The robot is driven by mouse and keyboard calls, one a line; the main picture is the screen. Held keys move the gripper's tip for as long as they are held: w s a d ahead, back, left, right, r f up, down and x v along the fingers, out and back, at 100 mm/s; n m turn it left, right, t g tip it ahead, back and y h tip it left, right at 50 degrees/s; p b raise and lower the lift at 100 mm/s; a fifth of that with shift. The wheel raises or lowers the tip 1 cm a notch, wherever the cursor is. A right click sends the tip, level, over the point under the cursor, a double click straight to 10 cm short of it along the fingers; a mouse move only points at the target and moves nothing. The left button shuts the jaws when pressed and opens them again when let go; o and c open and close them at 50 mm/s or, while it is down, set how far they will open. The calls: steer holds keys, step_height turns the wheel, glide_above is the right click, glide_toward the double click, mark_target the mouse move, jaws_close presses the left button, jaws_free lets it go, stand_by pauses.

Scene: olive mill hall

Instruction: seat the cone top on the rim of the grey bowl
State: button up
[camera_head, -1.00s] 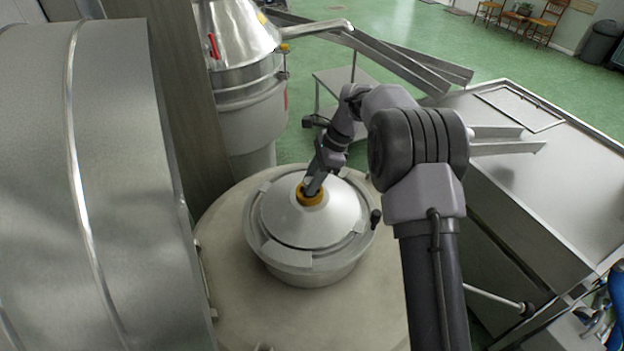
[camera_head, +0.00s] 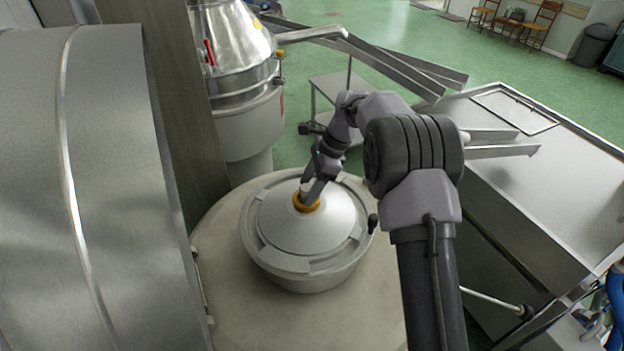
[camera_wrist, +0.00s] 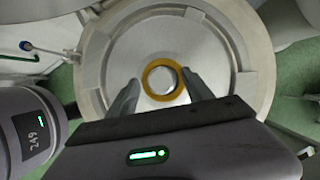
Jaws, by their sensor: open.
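The cone top (camera_head: 285,228) is a pale metal cone with a yellow-orange collar (camera_head: 306,202) around its open tip. It lies level over the grey bowl (camera_head: 300,281), inside the bowl's wide notched rim. No clear gap shows between them, but the contact beneath its edge is hidden. My gripper (camera_head: 313,191) is at the cone's tip. In the wrist view my gripper (camera_wrist: 163,92) is open, with one finger on each side of the collar (camera_wrist: 166,80). The cone (camera_wrist: 140,48) fills the middle of that view, and the bowl's rim (camera_wrist: 252,52) circles it.
The bowl stands on a round beige top (camera_head: 240,310). A large metal drum (camera_head: 105,180) is close on the left. A cone-topped metal machine (camera_head: 236,80) stands behind. A steel bench (camera_head: 560,190) is on the right. Green floor (camera_head: 400,50) is open beyond.

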steer(key=s+v, duration=0.1)
steer(key=v, duration=1.6)
steer(key=shift+w+r+p, duration=0.25)
steer(key=shift+w+p, duration=0.05)
steer(key=shift+w, duration=0.1)
